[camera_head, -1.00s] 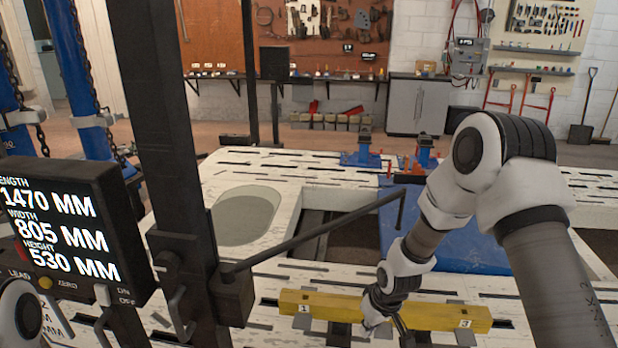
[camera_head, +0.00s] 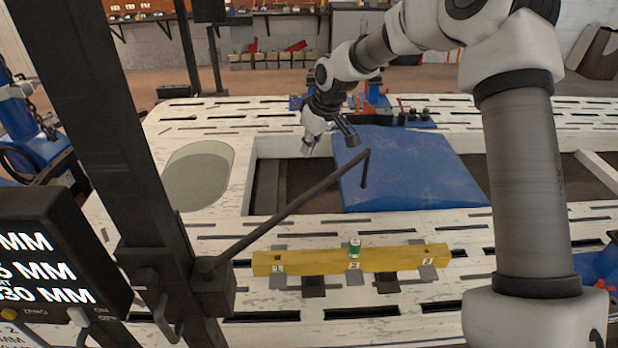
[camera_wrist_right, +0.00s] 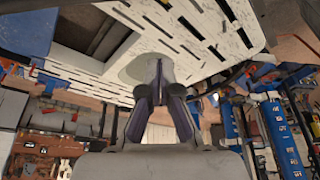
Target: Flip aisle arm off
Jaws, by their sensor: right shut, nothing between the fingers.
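A black measuring arm (camera_head: 285,217) reaches from a dark upright post (camera_head: 120,150) over the white bench, its bent tip hanging above a blue panel. A display box (camera_head: 50,265) at the left edge shows cut-off numbers in MM. A pale lever (camera_head: 78,317) sits near its ON and OFF labels; its position is hard to tell. A hooked handle (camera_head: 165,312) hangs on the post. My right gripper (camera_head: 308,150) is shut and empty, behind the measuring arm's tip and apart from it. Its closed fingers also show in the right wrist view (camera_wrist_right: 158,75). My left gripper is out of view.
The blue panel (camera_head: 410,180) lies beside dark openings. Blue clamps (camera_head: 375,100) stand behind. My right arm crosses the right side.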

